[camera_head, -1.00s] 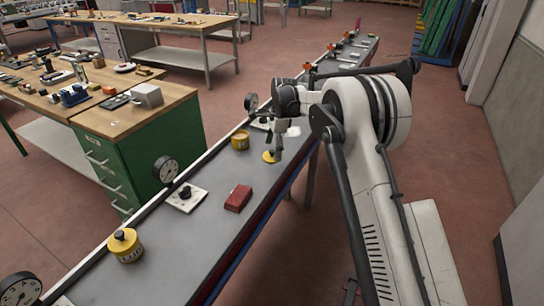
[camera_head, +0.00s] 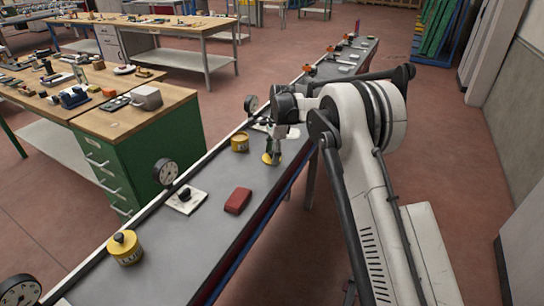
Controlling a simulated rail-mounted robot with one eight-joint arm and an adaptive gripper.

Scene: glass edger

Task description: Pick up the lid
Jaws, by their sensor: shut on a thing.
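The lid is a small yellow disc (camera_head: 267,160) at the right side of the grey bench top, past the red block. My gripper (camera_head: 271,153) points down onto it, with its fingers at the top of the lid. It is shut on the lid, though the fingers are small and the grip shows poorly. The lid appears at or just above the bench surface; I cannot tell whether it touches. An open yellow pot (camera_head: 240,142) stands to the left of the lid. A second yellow pot (camera_head: 125,247) with a lid and dark knob stands near the front.
A red block (camera_head: 238,200) and a white plate with a black knob (camera_head: 186,200) lie on the grey bench (camera_head: 180,255). Round gauges (camera_head: 166,171) line its left edge. A green cabinet (camera_head: 160,150) stands to the left. Bare bench lies between the block and lid.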

